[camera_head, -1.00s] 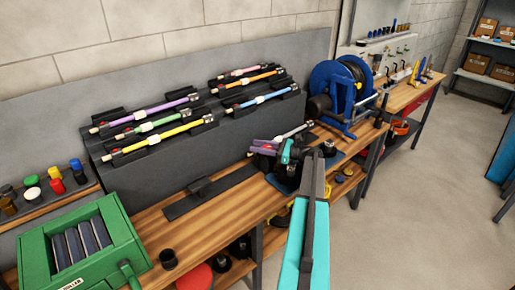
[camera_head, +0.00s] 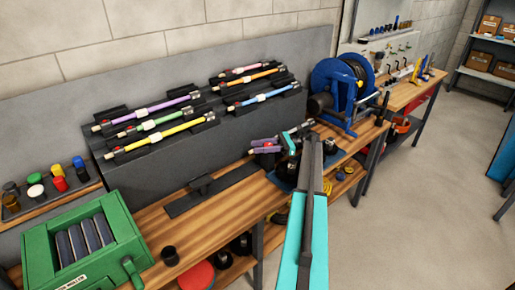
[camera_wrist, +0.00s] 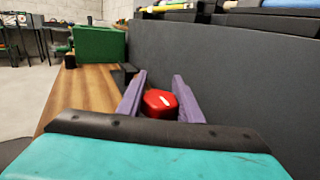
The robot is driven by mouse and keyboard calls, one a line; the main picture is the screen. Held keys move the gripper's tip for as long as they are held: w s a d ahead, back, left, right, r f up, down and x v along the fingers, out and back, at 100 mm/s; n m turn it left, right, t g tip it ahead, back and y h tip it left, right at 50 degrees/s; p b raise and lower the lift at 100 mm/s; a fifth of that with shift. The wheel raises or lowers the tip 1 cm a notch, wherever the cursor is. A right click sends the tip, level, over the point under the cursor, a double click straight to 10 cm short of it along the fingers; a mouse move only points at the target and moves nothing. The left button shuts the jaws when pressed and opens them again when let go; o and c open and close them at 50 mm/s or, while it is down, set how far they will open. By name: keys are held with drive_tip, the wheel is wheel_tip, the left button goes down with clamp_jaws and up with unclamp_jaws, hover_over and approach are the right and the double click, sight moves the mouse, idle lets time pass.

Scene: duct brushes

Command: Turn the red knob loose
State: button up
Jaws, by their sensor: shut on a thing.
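The red knob (camera_wrist: 160,103), a rounded faceted cap with a small pale mark on top, shows in the wrist view between the two purple fingers of my gripper (camera_wrist: 159,76). The fingers are closed against its left and right sides. In the head view my gripper (camera_head: 265,145) is over the bench, near the dark blue mat (camera_head: 335,159).
The grey stepped rack (camera_head: 225,138) holds several coloured rods behind the bench (camera_head: 233,203). A blue reel (camera_head: 335,95) stands to the right of my gripper. A green box (camera_head: 40,242) sits at the front left.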

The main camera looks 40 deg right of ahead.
drive_tip(key=shift+w+r, duration=0.15)
drive_tip(key=o, duration=1)
drive_tip(key=shift+o, duration=0.2)
drive_tip(key=shift+a+r, duration=0.1)
